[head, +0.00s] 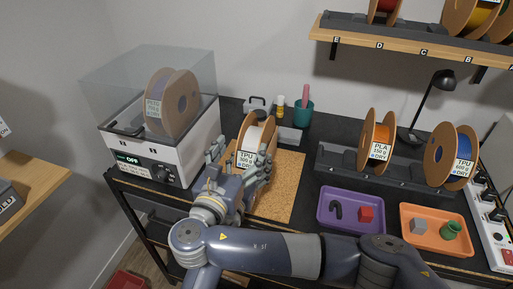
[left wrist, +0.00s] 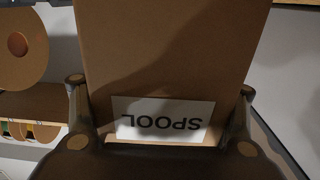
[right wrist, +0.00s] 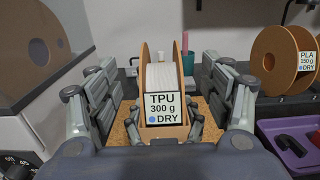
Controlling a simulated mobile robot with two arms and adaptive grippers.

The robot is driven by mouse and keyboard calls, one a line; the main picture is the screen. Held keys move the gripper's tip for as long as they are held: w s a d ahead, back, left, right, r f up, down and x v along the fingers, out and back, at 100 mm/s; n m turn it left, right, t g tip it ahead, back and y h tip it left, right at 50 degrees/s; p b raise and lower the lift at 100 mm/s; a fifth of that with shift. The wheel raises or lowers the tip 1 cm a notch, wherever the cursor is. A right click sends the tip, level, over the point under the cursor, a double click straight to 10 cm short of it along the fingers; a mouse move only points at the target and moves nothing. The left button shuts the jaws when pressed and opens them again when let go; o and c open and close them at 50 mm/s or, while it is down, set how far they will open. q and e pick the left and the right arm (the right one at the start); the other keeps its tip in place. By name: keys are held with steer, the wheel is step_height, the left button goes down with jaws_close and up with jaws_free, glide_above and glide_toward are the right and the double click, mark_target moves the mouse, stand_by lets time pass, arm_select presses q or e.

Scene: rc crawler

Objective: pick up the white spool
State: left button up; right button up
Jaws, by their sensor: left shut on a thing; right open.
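The white spool (head: 259,130) has cardboard flanges, white filament and a label reading TPU 300 g DRY. It stands upright on the cork mat (head: 287,181), and in the right wrist view the spool (right wrist: 162,75) is straight ahead. My right gripper (head: 238,167) is open in front of it, its fingers spread to the left and right of the spool; I cannot tell whether they touch it. My left gripper (left wrist: 160,90) is shut on a cardboard box (left wrist: 165,55) labelled SPOOL. The left gripper is not visible in the head view.
A dryer box (head: 160,150) with a clear lid and a spool inside stands left of the mat. A purple tray (head: 350,226) and an orange tray (head: 437,243) lie to the right. Behind them, a dark rack (head: 345,163) holds PLA and TPU spools. A teal cup (head: 303,114) stands behind.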

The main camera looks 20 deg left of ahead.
mark_target(255, 138)
steer(key=w, duration=1.1)
steer(key=shift+d+f, duration=0.15)
steer(key=shift+d, duration=0.05)
jaws_close()
